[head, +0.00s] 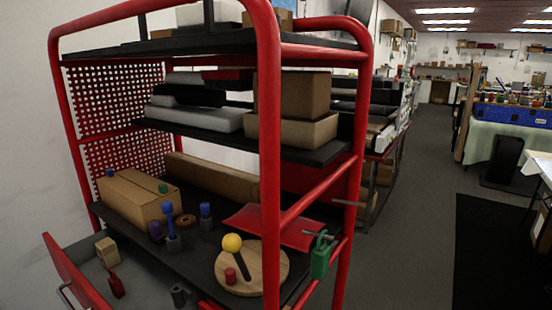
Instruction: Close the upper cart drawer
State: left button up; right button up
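The red-framed cart (270,130) fills the left and middle of the head view. A drawer with a red front panel (78,272) and a metal handle (65,295) is pulled out at the lower left, below the cart's lowest visible shelf. Its grey inside shows, with a small wooden block (107,252), a red item (116,285) and a dark grey item (180,295) in it. The drawer's lower part is cut off by the picture's bottom edge, and no second drawer shows. Neither of my grippers is in view.
The cart's lower shelf (205,250) carries cardboard boxes, small coloured items, a round wooden board (272,275) and a red flat piece (250,222). A green clamp (320,258) hangs on the right rail. A white wall stands at left. Open floor (420,230) lies to the right.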

aim_at(147, 285)
jog(key=u, duration=1.45)
